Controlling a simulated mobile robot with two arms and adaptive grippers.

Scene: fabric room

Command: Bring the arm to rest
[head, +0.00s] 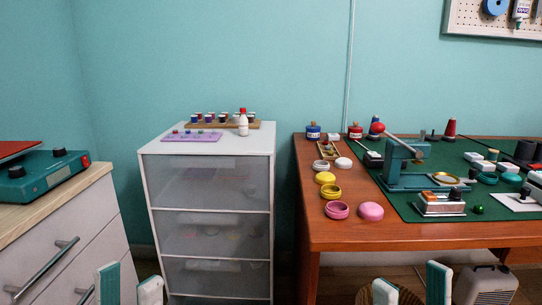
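My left gripper (129,286) shows at the bottom edge, left of centre, with two white and teal fingertips apart. Nothing shows between them. My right gripper (412,287) shows at the bottom edge, right of centre, in front of the wooden desk (400,234). Its two fingertips are wide apart and no object is held between them. Both grippers are below the level of the furniture tops. The rest of both arms is out of view.
A white drawer unit (207,145) carries a purple mat (191,137), a rack of spools and a red-capped bottle (243,124). The desk holds a green mat, a teal press (400,165) and several round tins. A counter (60,205) with a teal device stands left. A stool and case sit beneath.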

